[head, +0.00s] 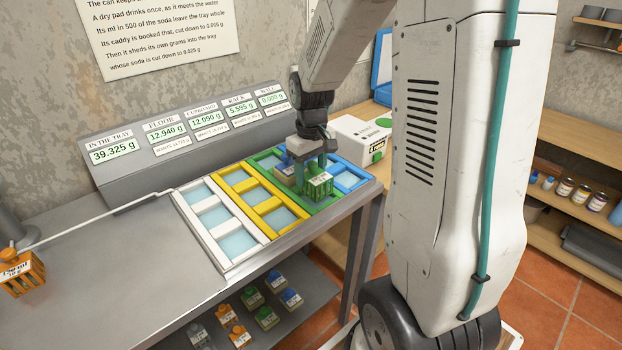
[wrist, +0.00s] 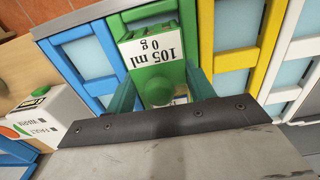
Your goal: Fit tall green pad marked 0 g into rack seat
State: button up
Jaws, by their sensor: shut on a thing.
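The tall green pad (head: 320,188) is a caged green block with a white label. In the wrist view the green pad (wrist: 152,50) reads "105 ml 0 g". My gripper (head: 315,163) is shut on its top, with teal fingers on both sides; the gripper also shows in the wrist view (wrist: 160,92). The pad is upright over the near part of the green-framed rack (head: 264,157). The pad hides the seat beneath it, and I cannot tell whether it touches the frame.
White (head: 231,268), yellow (head: 268,234) and blue (head: 365,172) frames flank the green one. A display bank (head: 190,130) stands behind, its RACK readout showing 5.595 g. A white box (head: 360,135) is behind right. An orange caddy (head: 22,275) hangs at left. Several pads lie on the lower shelf.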

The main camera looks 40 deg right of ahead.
jog(key=shift+f, duration=1.3)
jog(key=shift+f, duration=0.1)
jog(key=o, duration=0.9)
jog(key=shift+o, duration=0.2)
